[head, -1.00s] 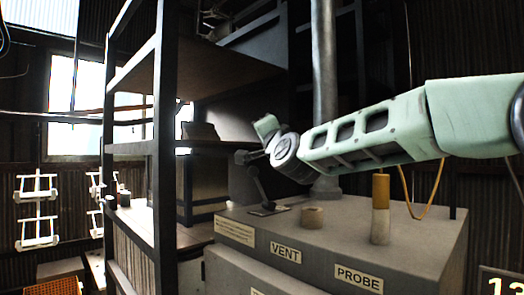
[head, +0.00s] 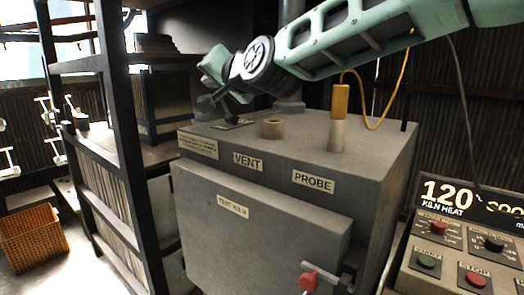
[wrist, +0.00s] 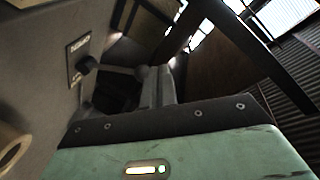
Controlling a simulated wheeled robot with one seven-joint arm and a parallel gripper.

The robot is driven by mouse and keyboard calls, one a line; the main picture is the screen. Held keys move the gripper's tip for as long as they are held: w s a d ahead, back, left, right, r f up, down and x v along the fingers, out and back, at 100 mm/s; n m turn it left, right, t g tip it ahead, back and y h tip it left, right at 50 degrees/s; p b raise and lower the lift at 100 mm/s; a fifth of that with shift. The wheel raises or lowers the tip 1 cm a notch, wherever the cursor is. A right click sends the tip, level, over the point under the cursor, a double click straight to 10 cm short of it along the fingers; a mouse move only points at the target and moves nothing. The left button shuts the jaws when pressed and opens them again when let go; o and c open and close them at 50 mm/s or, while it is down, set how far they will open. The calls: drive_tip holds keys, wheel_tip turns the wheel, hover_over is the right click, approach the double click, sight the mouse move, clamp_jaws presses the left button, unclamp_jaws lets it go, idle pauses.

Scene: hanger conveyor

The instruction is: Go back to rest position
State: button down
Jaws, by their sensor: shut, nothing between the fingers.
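My gripper (head: 207,102) is in the upper left middle of the head view, at the end of my pale green arm. It is above the back left of the grey kiln's top (head: 300,132), close to a small black lever on a plate (head: 232,123). Its fingers are small and partly dark there. In the wrist view the fingers (wrist: 157,85) are together and empty beyond the green housing. The black lever (wrist: 88,66) is left of them in that view; whether they touch cannot be told.
A control panel (head: 460,250) stands at right. A dark shelf rack (head: 118,130) is left, with an orange basket (head: 33,235) on the floor.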

drive_tip(key=s+d+f+n+g+h+p, duration=0.1)
drive_tip(key=s+d+f+n+g+h, duration=0.15)
drive_tip(key=s+d+f, duration=0.4)
drive_tip(key=s+d+f+n+g+h+p, duration=0.15)
drive_tip(key=s+d+f+g, duration=0.25)
drive_tip(key=s+f, duration=0.5)
drive_tip(key=s+d+f+n+g+h+p, duration=0.1)
drive_tip(key=s+d+f+n+g+h, duration=0.3)
drive_tip(key=s, duration=0.7)
drive_tip(key=s+d+f+g+h, duration=0.1)
drive_tip(key=s+d+f, duration=0.1)
drive_tip(key=s+d, duration=0.3)
drive_tip(key=s+d+f+g+p, duration=0.1)
drive_tip(key=s+d+f, duration=0.2)
drive_tip(key=s+d, duration=0.3)
drive_tip(key=shift+f+n+g+h, duration=0.3)
drive_tip(key=shift+g+h, duration=0.05)
drive_tip(key=shift+h, duration=0.05)
drive_tip(key=shift+w+d, duration=0.1)
